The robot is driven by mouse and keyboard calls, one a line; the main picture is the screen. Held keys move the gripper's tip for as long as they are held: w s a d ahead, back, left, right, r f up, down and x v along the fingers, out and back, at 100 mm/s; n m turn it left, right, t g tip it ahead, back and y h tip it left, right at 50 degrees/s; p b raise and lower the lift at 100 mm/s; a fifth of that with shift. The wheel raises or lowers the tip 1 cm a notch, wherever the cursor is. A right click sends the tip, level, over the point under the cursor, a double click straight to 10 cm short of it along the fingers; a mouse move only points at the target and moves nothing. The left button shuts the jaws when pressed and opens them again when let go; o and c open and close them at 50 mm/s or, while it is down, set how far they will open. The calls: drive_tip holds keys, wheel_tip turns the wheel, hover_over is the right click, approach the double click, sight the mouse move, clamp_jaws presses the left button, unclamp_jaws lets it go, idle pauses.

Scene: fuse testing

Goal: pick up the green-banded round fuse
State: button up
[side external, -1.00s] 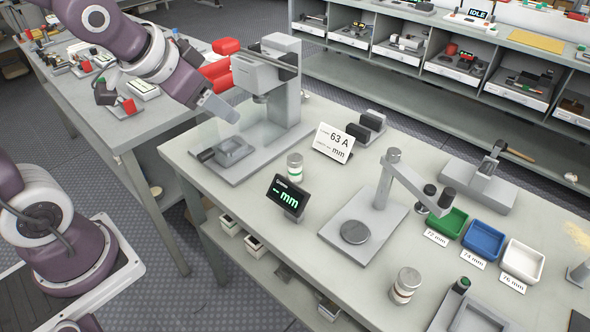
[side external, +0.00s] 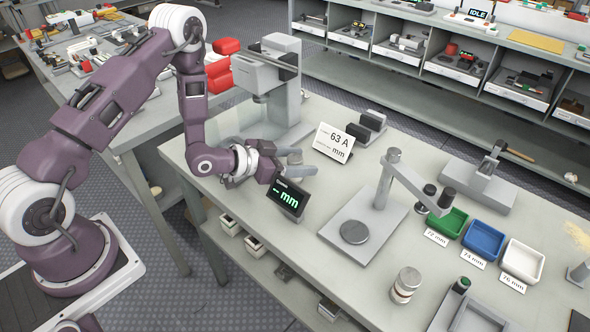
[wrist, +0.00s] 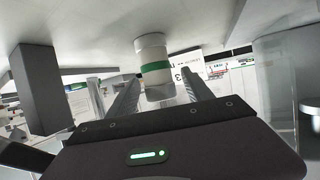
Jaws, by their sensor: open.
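The green-banded round fuse (wrist: 154,68) is a pale cylinder with a metal end and a green band. In the wrist view, which looks upside down, it stands on the pale bench top between the two finger lines. My gripper (wrist: 159,78) is open, with one finger on each side of the fuse. I cannot tell whether either finger touches it. In the side view, my gripper (side external: 283,160) is low over the bench, behind the black "-- mm" display (side external: 288,197). There the fuse is mostly hidden by the gripper and display.
A "63 A" card (side external: 334,142) stands just right of my gripper, and a grey press (side external: 283,85) stands behind. A swing-arm stand (side external: 380,190), another round fuse (side external: 405,285), and green (side external: 450,222), blue (side external: 483,240) and white (side external: 521,261) trays are further right.

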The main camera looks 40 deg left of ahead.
drive_tip(key=shift+x, duration=0.9)
drive_tip(key=shift+r, duration=0.1)
clamp_jaws()
